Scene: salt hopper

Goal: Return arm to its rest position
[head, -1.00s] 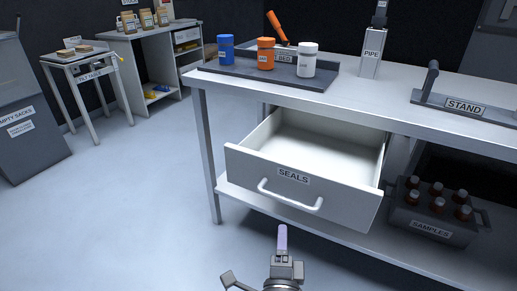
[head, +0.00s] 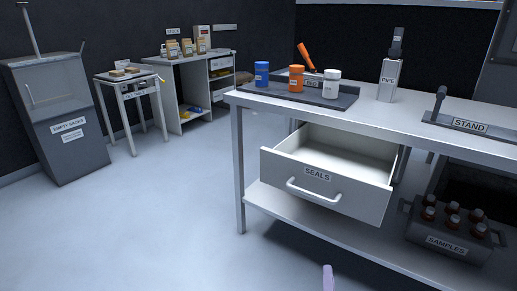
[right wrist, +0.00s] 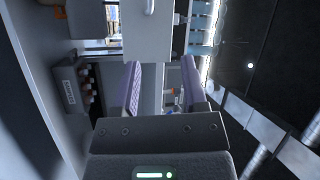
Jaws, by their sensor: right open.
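My right gripper (head: 328,278) shows in the head view only as a lilac fingertip at the bottom edge, below and apart from the drawer. In the right wrist view my right gripper (right wrist: 163,75) has its two lilac-padded fingers apart with nothing held between them. The white drawer marked SEALS (head: 325,186) is pulled out of the bench, and its visible inside looks empty. The drawer front (right wrist: 146,30) is also at the top of the right wrist view, beyond the fingers. My left gripper is not in view.
The bench (head: 238,170) carries a dark tray (head: 345,101) with several bottles, a PIPE block (head: 388,80) and a STAND (head: 470,127). A SAMPLES crate (head: 445,243) is on the lower shelf. A side table (head: 134,88) and grey bin (head: 66,127) are left. The left floor is clear.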

